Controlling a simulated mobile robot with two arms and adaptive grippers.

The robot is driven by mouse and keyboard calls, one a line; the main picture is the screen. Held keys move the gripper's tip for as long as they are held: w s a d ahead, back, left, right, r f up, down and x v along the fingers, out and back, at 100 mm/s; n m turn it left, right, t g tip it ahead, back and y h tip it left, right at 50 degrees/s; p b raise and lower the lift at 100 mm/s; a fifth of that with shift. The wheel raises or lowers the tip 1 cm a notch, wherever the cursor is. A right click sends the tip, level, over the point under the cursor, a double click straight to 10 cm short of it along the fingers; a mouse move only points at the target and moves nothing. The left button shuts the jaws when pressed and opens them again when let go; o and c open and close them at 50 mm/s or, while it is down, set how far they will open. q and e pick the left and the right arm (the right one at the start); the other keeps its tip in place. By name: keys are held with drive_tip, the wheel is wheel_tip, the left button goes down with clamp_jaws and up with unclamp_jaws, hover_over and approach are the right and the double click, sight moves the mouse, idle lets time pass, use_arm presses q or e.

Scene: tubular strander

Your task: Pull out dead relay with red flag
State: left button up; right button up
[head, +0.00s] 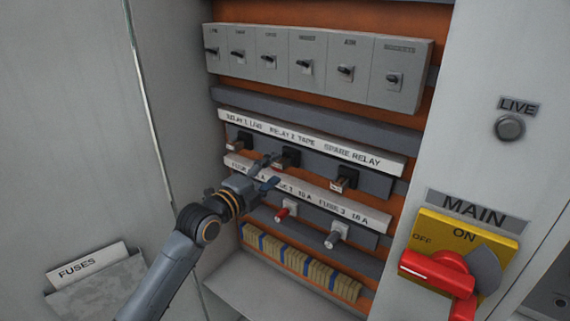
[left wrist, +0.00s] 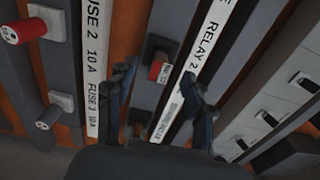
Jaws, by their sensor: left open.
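The relay with the red flag (left wrist: 155,71) sits in a dark socket beside the RELAY 2 label in the left wrist view. In the head view the middle relay (head: 287,155) is partly covered by my left gripper. My left gripper (head: 268,172) is open in front of it. In the left wrist view its two fingers (left wrist: 160,76) stand on either side of the relay, with nothing clearly gripped. Contact cannot be told. The spare relay (head: 343,179) sits to the right, and the first relay (head: 239,141) to the left. My right gripper is not in view.
Below are a red fuse (head: 284,212) and a grey fuse (head: 335,237). A row of grey breakers (head: 307,66) is above. The MAIN switch (head: 440,268) with its red handle and the grey LIVE lamp (head: 509,127) are at right. A FUSES bin (head: 98,284) is at lower left.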

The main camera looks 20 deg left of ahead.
sight(277, 167)
use_arm(q)
drive_tip(key=shift+b+x, duration=0.45)
drive_tip(key=shift+x, duration=1.85)
clamp_jaws()
drive_tip(key=shift+s, duration=0.1)
drive_tip(key=shift+s+a, duration=0.1)
drive_tip(key=shift+s, duration=0.05)
drive_tip(key=shift+p+v, duration=0.6)
drive_tip(key=shift+v, duration=0.45)
drive_tip(key=shift+p+v, duration=0.45)
drive_tip(key=shift+v, duration=1.25)
